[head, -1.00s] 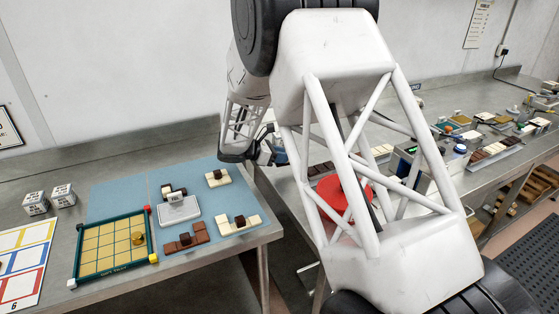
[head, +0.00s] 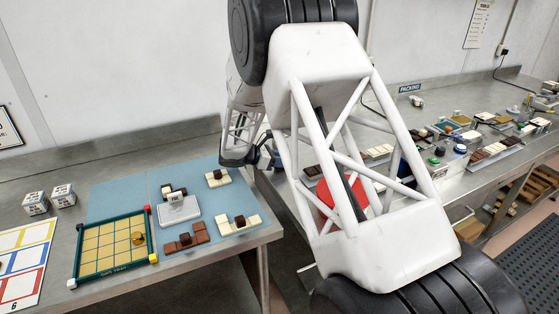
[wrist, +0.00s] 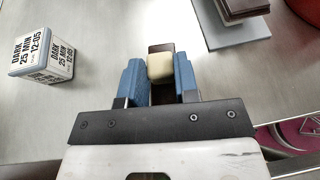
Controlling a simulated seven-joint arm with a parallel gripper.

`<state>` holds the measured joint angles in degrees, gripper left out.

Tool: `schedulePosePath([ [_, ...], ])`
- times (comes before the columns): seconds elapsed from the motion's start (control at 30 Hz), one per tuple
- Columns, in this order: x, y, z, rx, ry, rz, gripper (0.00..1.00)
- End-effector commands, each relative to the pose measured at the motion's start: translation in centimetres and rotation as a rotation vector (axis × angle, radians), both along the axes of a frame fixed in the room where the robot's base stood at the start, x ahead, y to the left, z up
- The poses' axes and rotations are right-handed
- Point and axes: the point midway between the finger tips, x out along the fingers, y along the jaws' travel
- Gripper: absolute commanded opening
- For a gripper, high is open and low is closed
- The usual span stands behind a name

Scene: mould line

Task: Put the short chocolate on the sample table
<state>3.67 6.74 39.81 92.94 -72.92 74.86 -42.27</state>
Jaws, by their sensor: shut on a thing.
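My gripper (wrist: 159,60) is shut, its two blue fingers on either side of a small chocolate (wrist: 160,67) with a cream block and a dark brown part behind it. In the wrist view the chocolate is over bare grey metal; I cannot tell its height. In the head view my gripper (head: 268,155) is small, near the right edge of the left metal table (head: 110,160), and the held chocolate cannot be made out. No label in view marks a sample table.
A DARK 25 MIN cube (wrist: 42,57) stands left of my gripper; a grey plate (wrist: 232,33) bearing dark chocolate lies right. On the left table are a blue mat (head: 110,197), several chocolates, a white stand (head: 178,210) and a green-framed tray (head: 114,268).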

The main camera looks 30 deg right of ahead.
Motion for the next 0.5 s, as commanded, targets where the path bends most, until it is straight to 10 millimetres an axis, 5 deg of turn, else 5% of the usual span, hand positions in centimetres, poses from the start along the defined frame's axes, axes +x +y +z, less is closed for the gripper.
schedulePosePath([
  [0.47,0.01,0.01,-0.42,0.000,0.000,0.000,0.05],
  [0.5,0.01,0.01,-0.36,0.000,0.000,0.001,0.35],
])
